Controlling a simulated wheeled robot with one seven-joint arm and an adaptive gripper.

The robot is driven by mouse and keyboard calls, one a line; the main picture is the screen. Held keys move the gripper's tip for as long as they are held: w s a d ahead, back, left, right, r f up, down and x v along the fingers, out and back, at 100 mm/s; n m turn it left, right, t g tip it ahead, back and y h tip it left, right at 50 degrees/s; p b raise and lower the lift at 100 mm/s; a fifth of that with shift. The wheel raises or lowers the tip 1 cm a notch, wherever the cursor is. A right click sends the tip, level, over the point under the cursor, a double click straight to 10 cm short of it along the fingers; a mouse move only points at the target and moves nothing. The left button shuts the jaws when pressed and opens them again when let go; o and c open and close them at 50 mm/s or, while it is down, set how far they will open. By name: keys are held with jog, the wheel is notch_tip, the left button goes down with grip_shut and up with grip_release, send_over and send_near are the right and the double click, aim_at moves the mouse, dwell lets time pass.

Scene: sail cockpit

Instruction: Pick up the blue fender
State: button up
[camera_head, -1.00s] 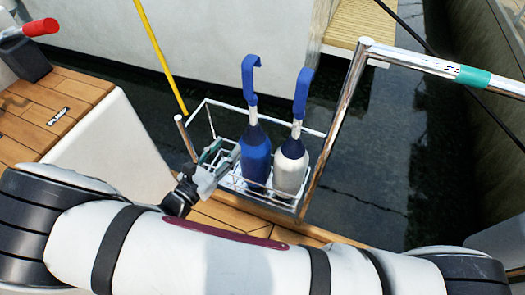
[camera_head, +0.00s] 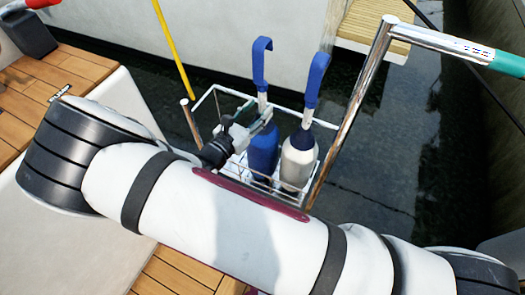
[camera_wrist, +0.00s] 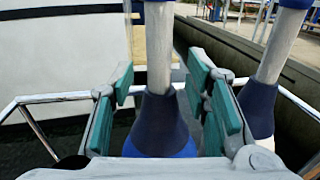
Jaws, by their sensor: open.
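The blue fender (camera_head: 263,153) stands upright in a white wire basket (camera_head: 225,172), with a pale neck and a blue strap on top. My gripper (camera_head: 258,117) is at the upper part of the fender, from the left. I see gaps beside the neck. The fender's lower body is hidden in the wrist view.
A white fender (camera_head: 298,162) with a blue strap stands close on the right in the same basket; its neck also shows in the wrist view (camera_wrist: 275,50). A steel rail (camera_head: 352,105) rises right of the basket. A yellow pole (camera_head: 172,50) stands behind. Dark water lies beyond.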

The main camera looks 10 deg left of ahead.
jog(key=x, duration=0.2)
jog(key=shift+w+d+b, duration=0.15)
jog(key=shift+w+b, duration=0.2)
jog(key=shift+w, duration=0.05)
grip_shut()
jog(key=shift+r, duration=0.1)
